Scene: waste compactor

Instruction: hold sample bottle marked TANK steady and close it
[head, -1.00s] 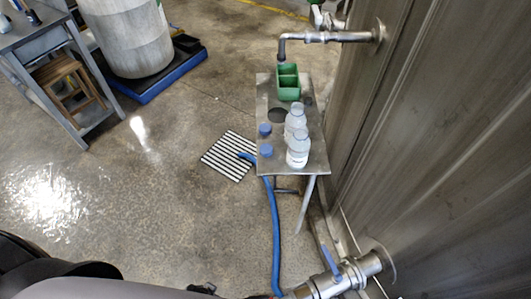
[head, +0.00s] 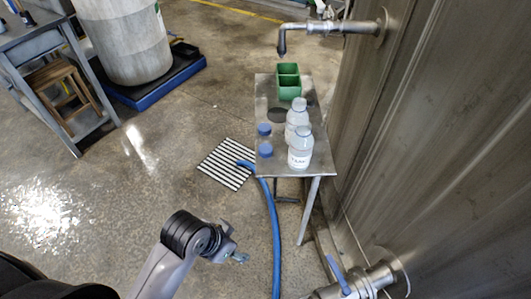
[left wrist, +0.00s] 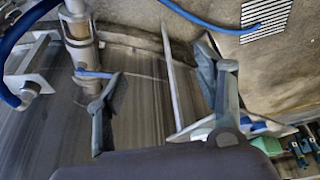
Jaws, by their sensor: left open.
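Two clear bottles stand upright on the small steel table (head: 298,168). The front bottle (head: 300,152) bears a white label with dark lettering that seems to read TANK; the rear bottle (head: 297,118) stands just behind it. Neither has a blue cap on. Two blue caps, one farther (head: 264,130) and one nearer (head: 265,150), lie to the left of the bottles. My left gripper (head: 239,257) is in front of the table, lower left of it and apart from the bottles. In the left wrist view its fingers (left wrist: 163,88) are spread and empty. My right gripper is not in view.
A green two-part container (head: 289,92) stands at the table's back under a pipe outlet (head: 282,47). A metal wall (head: 430,150) rises close on the right. A valve pipe (head: 365,283) is at lower right. A blue hose (head: 275,230) runs from the floor grate (head: 222,170).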

